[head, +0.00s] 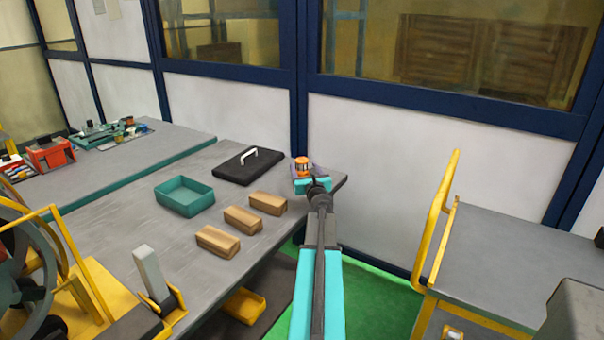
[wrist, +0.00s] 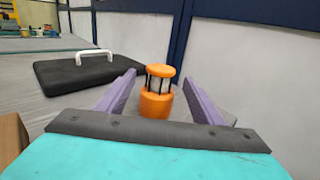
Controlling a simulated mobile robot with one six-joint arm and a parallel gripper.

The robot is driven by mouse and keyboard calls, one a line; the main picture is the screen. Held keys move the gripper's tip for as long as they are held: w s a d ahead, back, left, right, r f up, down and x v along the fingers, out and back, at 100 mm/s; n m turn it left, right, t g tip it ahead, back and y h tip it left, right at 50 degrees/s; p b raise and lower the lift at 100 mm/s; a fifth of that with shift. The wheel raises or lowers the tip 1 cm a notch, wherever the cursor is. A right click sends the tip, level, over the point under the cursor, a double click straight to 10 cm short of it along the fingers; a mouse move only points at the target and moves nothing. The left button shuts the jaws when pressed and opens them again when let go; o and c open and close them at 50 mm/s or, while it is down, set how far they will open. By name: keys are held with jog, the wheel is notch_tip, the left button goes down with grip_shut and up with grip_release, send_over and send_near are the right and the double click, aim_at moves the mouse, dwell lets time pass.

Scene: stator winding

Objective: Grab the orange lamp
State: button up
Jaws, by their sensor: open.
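The orange lamp (head: 302,165) stands upright at the far right corner of the grey table. In the wrist view the lamp (wrist: 157,92) has an orange cap and base with a pale middle behind dark bars. My gripper (wrist: 160,88) is open, its two purple fingers on either side of the lamp, with visible gaps between them and it. In the head view my gripper (head: 306,178) is small and overlaps the lamp.
A black case with a white handle (head: 248,164) lies left of the lamp. A teal tray (head: 185,195) and wooden blocks (head: 242,219) are nearer on the table (head: 150,222). A white wall (head: 375,180) stands close behind; a yellow-railed cart (head: 500,260) is at right.

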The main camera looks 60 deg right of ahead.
aim_at(302, 159)
jog(key=shift+p+x, duration=0.6)
jog(key=shift+x, duration=2)
jog(key=c, duration=1.3)
jog(key=shift+r+p, duration=0.3)
jog(key=shift+r, duration=1.35)
jog(key=v, duration=0.5)
jog(key=s+d+r+b+v, duration=0.1)
jog(key=v, duration=0.4)
jog(key=s+d+v, duration=0.1)
jog(key=v, duration=0.5)
jog(key=shift+r, duration=0.4)
jog(key=shift+d, duration=0.1)
